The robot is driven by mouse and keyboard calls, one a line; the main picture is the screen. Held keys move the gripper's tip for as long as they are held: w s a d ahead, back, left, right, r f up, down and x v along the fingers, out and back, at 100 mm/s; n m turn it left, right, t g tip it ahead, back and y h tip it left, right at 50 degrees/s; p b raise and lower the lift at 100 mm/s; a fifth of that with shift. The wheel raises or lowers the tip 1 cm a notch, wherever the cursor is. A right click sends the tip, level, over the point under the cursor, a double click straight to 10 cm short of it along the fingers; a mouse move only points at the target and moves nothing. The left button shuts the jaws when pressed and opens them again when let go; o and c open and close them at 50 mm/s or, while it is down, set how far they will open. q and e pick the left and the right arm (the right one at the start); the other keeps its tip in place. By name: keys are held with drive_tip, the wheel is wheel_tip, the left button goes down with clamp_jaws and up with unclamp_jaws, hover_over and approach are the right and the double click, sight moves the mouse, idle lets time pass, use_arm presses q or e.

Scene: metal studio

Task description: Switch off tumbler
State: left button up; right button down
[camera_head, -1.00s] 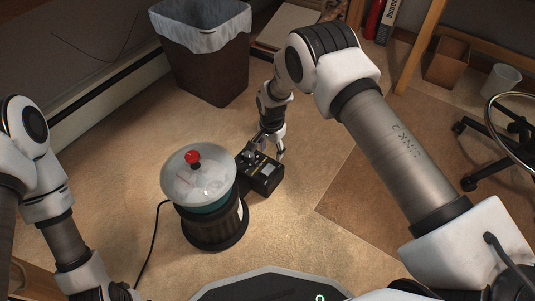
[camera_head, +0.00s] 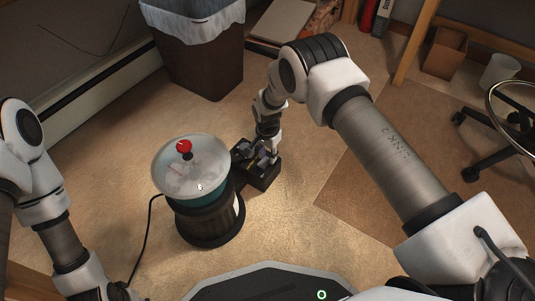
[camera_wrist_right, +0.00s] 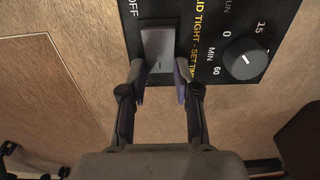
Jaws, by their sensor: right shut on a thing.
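The tumbler (camera_head: 208,205) stands upright on the floor, with a clear lid, a red knob (camera_head: 183,147) on top and a teal and dark body. Its black control box (camera_head: 262,178) sits against its right side. In the right wrist view the box panel (camera_wrist_right: 209,70) shows a grey switch lever (camera_wrist_right: 158,52), the word OFF near its top left and a round dial (camera_wrist_right: 243,59). My right gripper (camera_wrist_right: 158,88) has its fingers on both sides of the lever, shut on it. In the head view it is at the box (camera_head: 268,152). My left gripper is not clearly visible.
A lined trash bin (camera_head: 203,60) stands behind the tumbler. A black cord (camera_head: 146,240) runs on the floor to the left. A wheeled chair (camera_head: 500,140), a brown box (camera_head: 445,52) and a white bin (camera_head: 498,72) are at right. The floor between is clear.

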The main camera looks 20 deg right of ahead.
drive_tip(key=shift+s+a+r+t+h, duration=0.1)
drive_tip(key=shift+t+h, duration=0.2)
drive_tip(key=shift+h, duration=0.1)
use_arm(q)
drive_tip(key=f+b, duration=0.2)
drive_tip(key=shift+w+f, duration=0.3)
drive_tip(key=shift+f, duration=0.05)
use_arm(e)
drive_tip(key=shift+a+f+t+h, duration=0.15)
drive_tip(key=shift+f+t+h, duration=0.25)
drive_tip(key=shift+h, duration=0.2)
use_arm(q)
drive_tip(key=shift+w+f+b, duration=0.15)
drive_tip(key=shift+f+b, duration=0.2)
drive_tip(key=shift+b, duration=0.25)
use_arm(e)
drive_tip(key=shift+s+r, duration=0.1)
drive_tip(key=shift+r, duration=0.1)
use_arm(q)
drive_tip(key=shift+f, duration=0.1)
use_arm(e)
drive_tip(key=shift+r, duration=0.2)
use_arm(q)
drive_tip(key=shift+w, duration=0.1)
use_arm(e)
drive_tip(key=shift+r, duration=0.1)
drive_tip(key=c, duration=0.8)
unclamp_jaws()
drive_tip(key=shift+c, duration=0.2)
